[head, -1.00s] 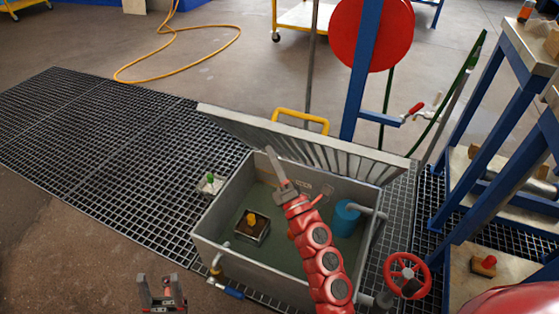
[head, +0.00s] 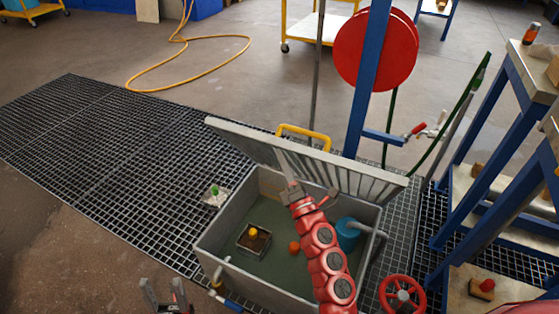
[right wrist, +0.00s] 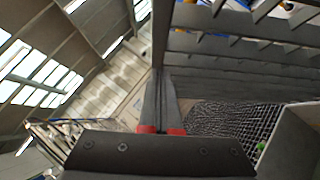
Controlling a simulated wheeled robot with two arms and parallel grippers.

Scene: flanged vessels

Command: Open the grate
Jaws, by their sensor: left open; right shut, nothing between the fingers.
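The grey slatted grate (head: 330,168) stands tilted up along the back edge of the grey box (head: 226,212), leaving the box open at the top. A yellow handle (head: 303,133) shows behind the grate's upper edge. My right gripper (head: 281,157) is shut and empty, its tip close to the grate's underside. In the right wrist view its closed fingers (right wrist: 163,75) point up beside the grate's slats (right wrist: 230,62); I cannot tell if they touch. My left gripper (head: 164,292) is open and empty at the bottom edge, in front of the box.
A red handwheel (head: 402,294) and blue stands (head: 500,155) are at right. A red hose reel (head: 347,55) stands behind the grate. Open floor grating lies left.

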